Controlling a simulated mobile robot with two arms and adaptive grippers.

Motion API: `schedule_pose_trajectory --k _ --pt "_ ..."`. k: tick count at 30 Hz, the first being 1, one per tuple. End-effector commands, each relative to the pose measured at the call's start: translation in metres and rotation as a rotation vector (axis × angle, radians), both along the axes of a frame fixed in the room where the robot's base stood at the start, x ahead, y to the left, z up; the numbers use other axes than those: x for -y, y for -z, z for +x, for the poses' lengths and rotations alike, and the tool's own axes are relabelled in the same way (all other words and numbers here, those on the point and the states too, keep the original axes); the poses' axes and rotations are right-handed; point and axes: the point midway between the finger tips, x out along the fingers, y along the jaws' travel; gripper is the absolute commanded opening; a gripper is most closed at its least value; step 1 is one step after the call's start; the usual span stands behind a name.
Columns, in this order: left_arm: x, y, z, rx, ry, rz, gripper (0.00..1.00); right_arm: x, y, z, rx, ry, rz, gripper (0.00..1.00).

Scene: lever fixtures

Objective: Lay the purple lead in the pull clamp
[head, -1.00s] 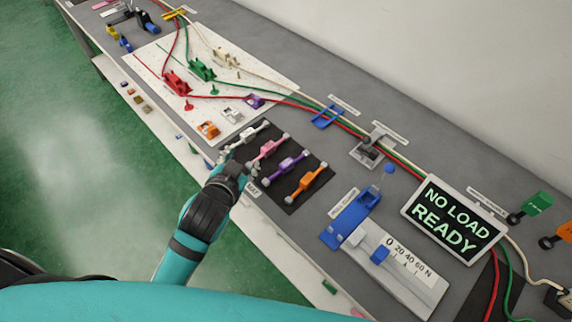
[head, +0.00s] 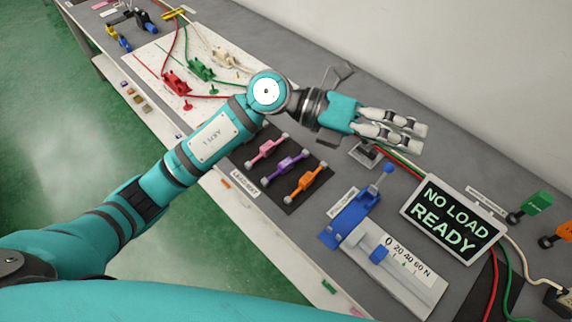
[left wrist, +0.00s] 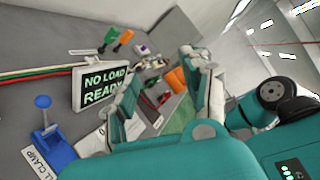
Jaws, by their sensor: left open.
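The purple lead (head: 286,166) lies on the dark lead mat (head: 291,203), between a pink lead (head: 268,150) and an orange lead (head: 306,182). The blue pull clamp (head: 345,221) stands to the right of the mat, with its blue ball-topped lever (head: 388,168) raised. The clamp also shows at the lower left of the left wrist view (left wrist: 55,150). My left gripper (head: 423,139) is open and empty, above the bench beyond the clamp and left of the display. My right gripper is not in view.
The display (head: 453,220) reads "NO LOAD READY". A force scale (head: 405,275) adjoins the clamp. Red, green and white cables run along the bench's back. My left arm crosses the bench and covers the mat's upper left part and some of the white board (head: 135,62).

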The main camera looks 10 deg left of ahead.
Motion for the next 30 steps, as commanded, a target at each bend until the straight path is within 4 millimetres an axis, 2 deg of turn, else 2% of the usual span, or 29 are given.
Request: schedule_pose_trajectory --k 4,7,9,12,16,19,22,30 --pt "-0.03 0.055 0.015 0.148 0.094 0.419 0.48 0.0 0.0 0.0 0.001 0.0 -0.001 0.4" --pt "-0.071 0.082 0.037 0.21 0.116 0.713 0.48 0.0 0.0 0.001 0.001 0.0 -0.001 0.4" --pt "-0.104 0.091 0.053 0.235 0.112 0.909 0.48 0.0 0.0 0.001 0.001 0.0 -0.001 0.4" --pt "-0.149 0.093 0.072 0.245 0.087 1.142 0.48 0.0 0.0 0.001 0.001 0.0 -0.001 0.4" --pt "-0.19 0.086 0.087 0.234 0.05 1.341 0.48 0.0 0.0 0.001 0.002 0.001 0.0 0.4" --pt "-0.205 0.083 0.091 0.226 0.035 1.411 0.48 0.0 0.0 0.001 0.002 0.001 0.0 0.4" --pt "-0.209 0.091 0.091 0.22 0.034 1.429 0.48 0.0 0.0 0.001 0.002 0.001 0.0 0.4" --pt "-0.208 0.145 0.09 0.218 0.036 1.426 0.48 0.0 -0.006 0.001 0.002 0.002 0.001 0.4"
